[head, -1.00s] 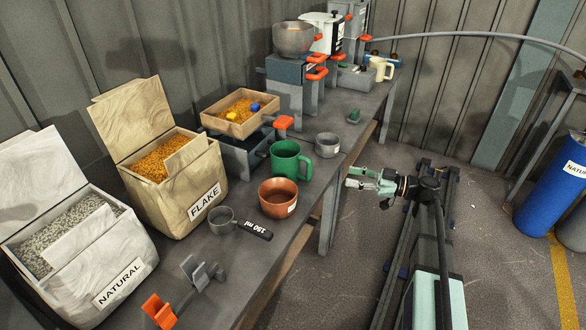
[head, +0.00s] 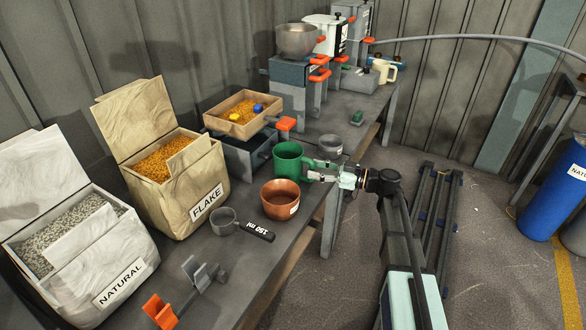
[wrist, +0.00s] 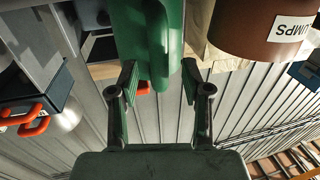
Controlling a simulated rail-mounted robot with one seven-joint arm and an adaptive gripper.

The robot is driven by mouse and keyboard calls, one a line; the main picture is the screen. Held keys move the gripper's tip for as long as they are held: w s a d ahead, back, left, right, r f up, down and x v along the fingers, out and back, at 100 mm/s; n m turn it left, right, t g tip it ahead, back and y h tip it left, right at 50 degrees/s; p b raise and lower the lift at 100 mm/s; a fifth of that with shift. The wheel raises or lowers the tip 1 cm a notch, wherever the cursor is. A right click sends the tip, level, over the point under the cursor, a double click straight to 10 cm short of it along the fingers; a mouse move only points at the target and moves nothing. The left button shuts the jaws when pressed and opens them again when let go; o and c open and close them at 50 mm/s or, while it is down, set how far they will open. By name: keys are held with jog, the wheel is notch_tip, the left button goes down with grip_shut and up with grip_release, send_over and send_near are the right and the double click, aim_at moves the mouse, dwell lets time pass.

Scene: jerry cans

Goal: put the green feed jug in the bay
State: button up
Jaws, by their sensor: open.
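No spot is clearly marked as the bay.
A copper bowl (head: 280,199) stands close in front of the jug, and a grey cup (head: 328,146) close behind. A 150 ml scoop (head: 240,225), flake sack (head: 180,160) and wooden tray (head: 240,113) crowd the bench. A grey bracket with orange clamp (head: 165,312) sits at the front.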

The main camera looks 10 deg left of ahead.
jog(key=shift+w+a, duration=0.15)
jog(key=shift+a, duration=0.85)
grip_shut()
jog(key=shift+r, duration=0.1)
